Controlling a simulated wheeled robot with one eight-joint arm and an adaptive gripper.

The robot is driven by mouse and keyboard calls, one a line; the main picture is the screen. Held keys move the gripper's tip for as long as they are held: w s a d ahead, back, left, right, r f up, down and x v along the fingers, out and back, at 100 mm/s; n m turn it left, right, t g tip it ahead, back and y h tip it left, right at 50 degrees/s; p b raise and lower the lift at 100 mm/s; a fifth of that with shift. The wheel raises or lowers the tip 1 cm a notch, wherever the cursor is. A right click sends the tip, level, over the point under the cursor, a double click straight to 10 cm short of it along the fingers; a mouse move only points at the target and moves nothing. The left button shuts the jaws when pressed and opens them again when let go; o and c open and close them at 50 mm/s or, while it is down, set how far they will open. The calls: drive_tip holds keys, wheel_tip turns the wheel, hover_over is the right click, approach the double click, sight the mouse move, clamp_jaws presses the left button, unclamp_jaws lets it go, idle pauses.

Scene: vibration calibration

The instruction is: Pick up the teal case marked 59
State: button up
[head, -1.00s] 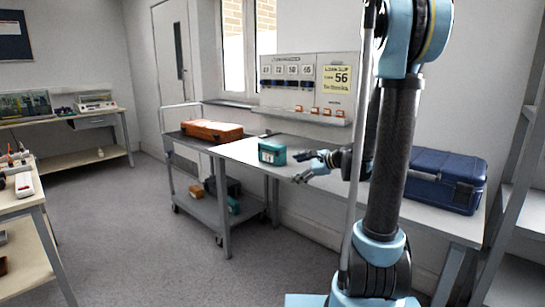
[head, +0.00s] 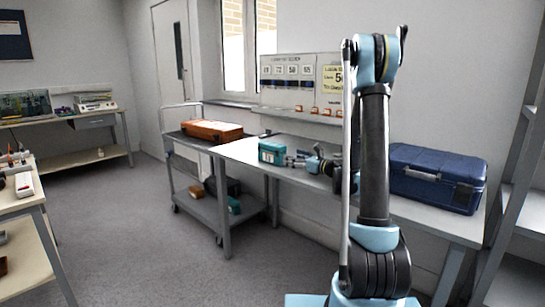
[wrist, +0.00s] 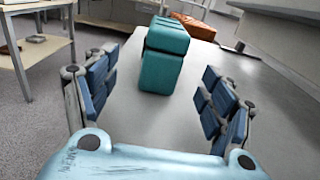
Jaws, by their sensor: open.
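The teal case (head: 271,152) stands upright on the grey bench (head: 240,152), near its left end. No number can be read on it. In the wrist view the teal case (wrist: 164,58) stands ahead, between the two sets of blue-padded fingers but beyond their tips. My gripper (head: 298,160) is open and empty, low over the bench just right of the case. In the wrist view, bare bench shows between the fingers and the case.
An orange case (head: 212,131) lies on a trolley left of the bench. A large blue case (head: 437,178) stands at the bench's right. A shelf with small orange items (head: 315,111) and a wall panel are behind. The trolley's lower shelf (head: 205,207) holds more cases.

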sight(272, 151)
drive_tip(key=x, duration=0.9)
drive_tip(key=shift+w+x, duration=0.2)
drive_tip(key=shift+x, duration=2.4)
drive_tip(key=shift+d, duration=0.2)
drive_tip(key=shift+c, duration=0.6)
drive_tip(key=c, duration=1.1)
